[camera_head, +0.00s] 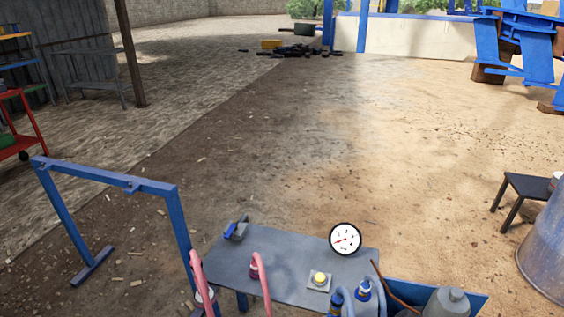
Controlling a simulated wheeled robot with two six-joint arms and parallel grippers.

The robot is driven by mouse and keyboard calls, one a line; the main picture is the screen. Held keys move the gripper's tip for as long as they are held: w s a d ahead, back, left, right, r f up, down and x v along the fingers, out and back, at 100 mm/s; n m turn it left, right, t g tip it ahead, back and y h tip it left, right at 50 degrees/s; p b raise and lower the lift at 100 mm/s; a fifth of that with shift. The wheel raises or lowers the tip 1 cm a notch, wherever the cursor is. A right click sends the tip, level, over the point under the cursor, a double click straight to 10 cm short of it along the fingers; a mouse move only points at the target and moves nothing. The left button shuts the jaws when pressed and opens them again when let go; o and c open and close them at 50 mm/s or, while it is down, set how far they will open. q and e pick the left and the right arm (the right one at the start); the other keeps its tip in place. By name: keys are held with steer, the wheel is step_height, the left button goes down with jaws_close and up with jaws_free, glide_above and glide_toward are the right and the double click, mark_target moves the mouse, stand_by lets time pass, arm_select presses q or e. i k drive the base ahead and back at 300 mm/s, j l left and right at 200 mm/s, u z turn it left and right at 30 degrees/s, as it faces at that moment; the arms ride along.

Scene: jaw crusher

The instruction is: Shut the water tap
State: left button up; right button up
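A small grey tap with a blue handle (235,230) sits at the far left corner of the grey metal table (285,262). It is small in the picture, and I cannot tell how far its handle is turned. No water is visible at it.
A round white gauge (345,238) stands at the table's back right, with a yellow button (319,278) nearer. A blue frame (108,178) stands left. Open ground lies behind.

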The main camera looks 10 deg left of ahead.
mark_target(234, 226)
steer(key=i+u, duration=0.2)
steer(key=u, duration=0.2)
steer(key=i+u, duration=0.15)
steer(key=u, duration=0.25)
